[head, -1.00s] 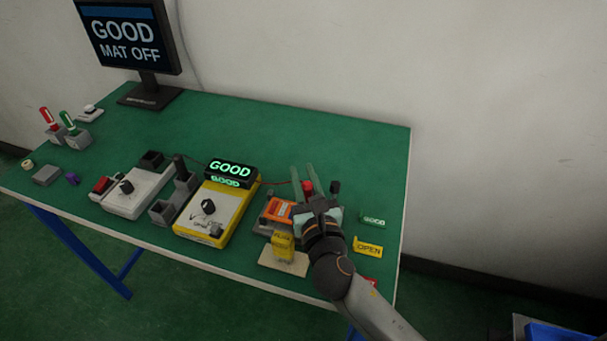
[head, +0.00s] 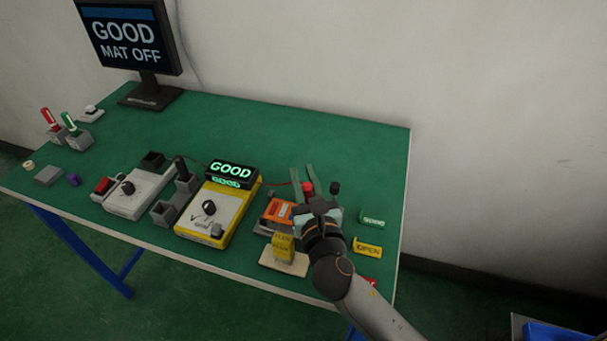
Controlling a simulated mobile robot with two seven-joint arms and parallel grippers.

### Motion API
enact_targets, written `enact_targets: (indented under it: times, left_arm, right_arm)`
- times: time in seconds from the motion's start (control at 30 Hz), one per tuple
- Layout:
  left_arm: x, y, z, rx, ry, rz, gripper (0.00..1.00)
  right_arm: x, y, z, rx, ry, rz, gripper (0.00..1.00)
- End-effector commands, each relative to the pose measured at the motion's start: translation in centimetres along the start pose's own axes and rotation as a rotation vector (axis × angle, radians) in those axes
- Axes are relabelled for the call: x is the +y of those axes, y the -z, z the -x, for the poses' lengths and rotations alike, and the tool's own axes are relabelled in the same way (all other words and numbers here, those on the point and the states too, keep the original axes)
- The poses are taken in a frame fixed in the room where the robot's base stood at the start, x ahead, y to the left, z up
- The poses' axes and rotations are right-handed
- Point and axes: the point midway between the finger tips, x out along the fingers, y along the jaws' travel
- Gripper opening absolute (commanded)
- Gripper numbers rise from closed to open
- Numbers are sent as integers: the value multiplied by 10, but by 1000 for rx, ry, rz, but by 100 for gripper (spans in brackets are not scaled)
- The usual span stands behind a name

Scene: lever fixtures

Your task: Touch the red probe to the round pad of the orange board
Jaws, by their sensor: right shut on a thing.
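The orange board (head: 278,212) sits in a grey fixture at the right part of the green table. Its round pad is too small to make out. My right gripper (head: 305,182) is just right of the board and above the fixture. It is shut on what looks like the red probe (head: 307,188), whose red end shows between the fingers. A thin red lead runs to it from the yellow meter (head: 214,212). The probe's tip is hidden, so I cannot tell if it touches the board. My left gripper is out of view.
A yellow block (head: 283,246) on a pale plate stands in front of the board. GOOD (head: 373,219) and OPEN (head: 368,247) signs stand at the right. A lit GOOD display (head: 232,171) is behind the yellow meter. A black knob (head: 334,188) rises close to my gripper.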

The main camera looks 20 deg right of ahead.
Motion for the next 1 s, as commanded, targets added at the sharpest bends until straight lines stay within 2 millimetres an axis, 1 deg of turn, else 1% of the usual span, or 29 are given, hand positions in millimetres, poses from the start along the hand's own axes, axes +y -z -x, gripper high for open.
enact_targets:
  times: [0.03,0.1,0.8,1.0]
  left_arm:
    - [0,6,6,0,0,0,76]
    - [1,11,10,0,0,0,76]
    - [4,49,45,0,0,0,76]
    - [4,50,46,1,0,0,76]
  right_arm:
    - [0,-8,0,-2,0,0,0]
    - [0,-14,0,-3,-1,1,0]
    - [0,-66,0,-7,-1,-1,0]
    - [0,-68,0,-7,0,0,0]
